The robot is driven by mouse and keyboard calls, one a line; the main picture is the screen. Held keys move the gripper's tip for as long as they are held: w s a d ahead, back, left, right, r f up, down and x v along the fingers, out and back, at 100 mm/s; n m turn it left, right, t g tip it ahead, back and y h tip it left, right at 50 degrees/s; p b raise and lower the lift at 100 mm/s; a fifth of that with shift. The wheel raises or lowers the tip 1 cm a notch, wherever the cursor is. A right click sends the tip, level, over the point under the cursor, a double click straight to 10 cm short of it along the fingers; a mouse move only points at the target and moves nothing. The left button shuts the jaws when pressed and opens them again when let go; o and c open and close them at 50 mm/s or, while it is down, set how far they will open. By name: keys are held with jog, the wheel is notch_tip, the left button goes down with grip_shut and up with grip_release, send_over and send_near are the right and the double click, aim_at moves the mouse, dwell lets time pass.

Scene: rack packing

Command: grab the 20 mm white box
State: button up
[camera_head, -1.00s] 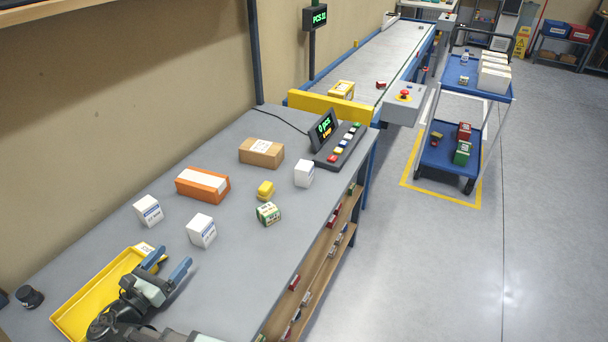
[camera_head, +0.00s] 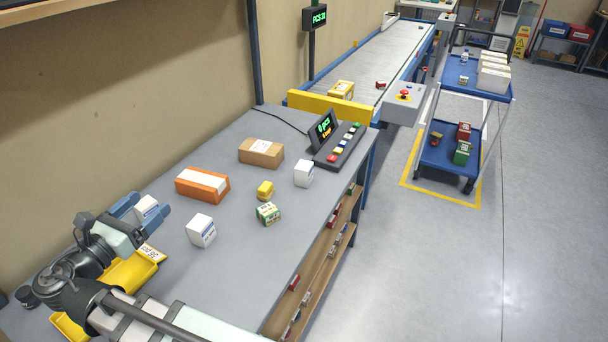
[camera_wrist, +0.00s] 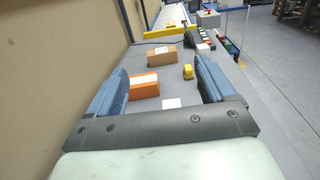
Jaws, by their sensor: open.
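Three white boxes with printed labels are on the bench; the print is too small to tell which is the 20 mm one. The left white box (camera_head: 146,206) shows between the fingers of my gripper (camera_head: 150,205) in the head view. The fingers are apart, and I cannot tell whether they touch it; its lower part is hidden. The middle white box (camera_head: 201,230) stands free to the right. The right white box (camera_head: 304,173) stands near the control panel.
An orange box (camera_head: 202,185) lies just beyond my gripper. A brown carton (camera_head: 261,152), a small yellow box (camera_head: 265,190) and a green-and-white box (camera_head: 268,213) stand farther along. A yellow tray (camera_head: 128,273) is partly under my arm. The wall is close on the left.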

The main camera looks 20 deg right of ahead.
jog(key=w+d+f+m+g+y, duration=0.1)
jog(key=w+d+f+m+g, duration=0.1)
jog(key=w+d+m+g, duration=0.5)
jog(key=w+d+f+m+g+y, duration=0.2)
jog(key=w+d+f+m+g, duration=0.15)
jog(key=w+d+m, duration=0.75)
jog(key=w+d+r+m+g+y, duration=0.1)
jog(key=w+d+r+m+y, duration=0.15)
jog(key=d+m, duration=0.5)
jog(key=w+d+r+m+g+y, duration=0.1)
jog(key=w+d+r+m+y, duration=0.2)
jog(key=d, duration=0.7)
jog(key=w+d+r+m+g+y, duration=0.1)
jog(key=w+d+m+y, duration=0.15)
jog(key=d+m, duration=0.55)
send_over(304, 165)
notch_tip(304, 165, down, 4)
jog(key=shift+n+y, duration=0.3)
jog(key=shift+n, duration=0.05)
jog(key=f, duration=0.9)
jog(key=shift+s+d+f, duration=0.15)
jog(key=shift+s+f, duration=0.1)
jog(key=shift+f, duration=0.15)
jog(key=shift+w+f, duration=0.2)
jog(key=shift+f, duration=2.45)
